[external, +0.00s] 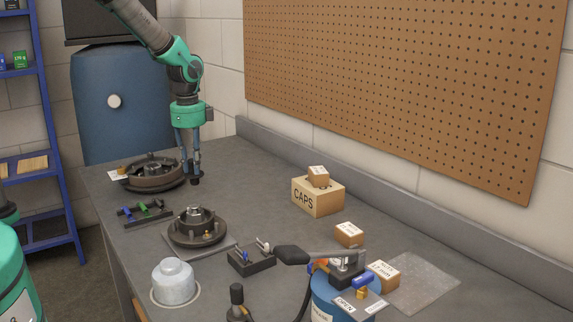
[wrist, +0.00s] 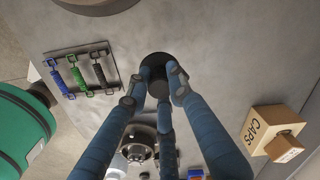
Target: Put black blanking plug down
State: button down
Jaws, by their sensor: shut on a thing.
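My gripper (external: 190,172) points straight down over the grey bench, toward its far end. It is shut on the black blanking plug (external: 195,181), a small dark round piece at the fingertips. In the wrist view the plug (wrist: 156,66) shows as a black disc between the blue fingers (wrist: 152,92). The plug is at or just above the bench top; I cannot tell whether it touches. Part of the plug is hidden by the fingers.
A dark round flange (external: 152,178) stands just left of my gripper, and another hub (external: 197,233) is nearer. The CAPS box (external: 318,198) is to the right. Bare bench lies between my gripper and the box.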

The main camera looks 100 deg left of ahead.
aim_at(194, 179)
jog(key=shift+f, duration=0.1)
jog(key=shift+f+b, duration=0.45)
jog(key=shift+f, duration=1.95)
jog(key=shift+f, duration=0.15)
jog(key=c, duration=1.5)
grip_release()
jog(key=shift+c, duration=0.2)
notch_tip(194, 179, up, 12)
jog(key=shift+d+r+p, duration=0.15)
jog(key=shift+p, duration=0.9)
